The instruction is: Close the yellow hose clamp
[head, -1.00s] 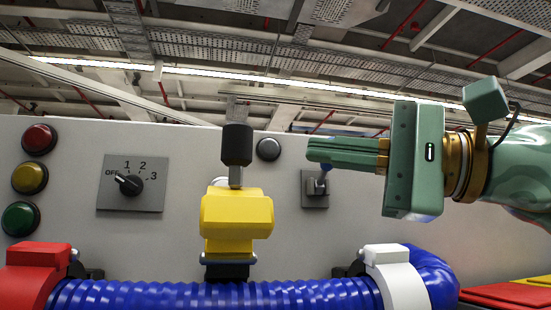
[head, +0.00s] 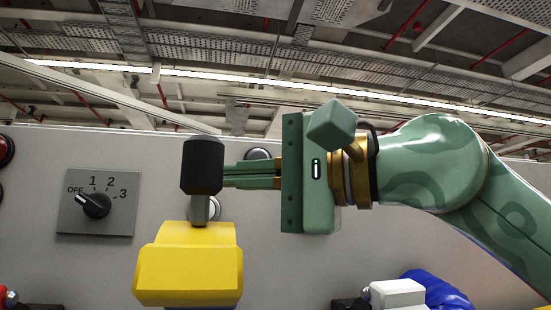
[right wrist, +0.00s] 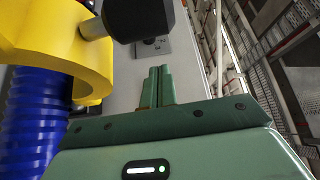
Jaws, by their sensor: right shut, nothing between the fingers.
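The yellow hose clamp (head: 188,270) stands at the lower left of the head view, its black-knobbed handle (head: 203,165) pointing straight up. In the right wrist view the curved yellow clamp (right wrist: 60,40) shows beside the blue hose (right wrist: 35,120), with the black knob (right wrist: 138,18) at the top. My right gripper (head: 228,175) is shut and empty, pointing left. Its fingertips are at the right side of the knob in the head view; whether they touch it I cannot tell. In the wrist view the shut fingers (right wrist: 157,85) show below the knob. My left gripper is not in view.
A rotary switch (head: 96,205) is on the grey panel at left. A white clamp (head: 398,293) and a bend of blue hose (head: 438,290) are at lower right. A round button (head: 257,154) is partly behind my gripper.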

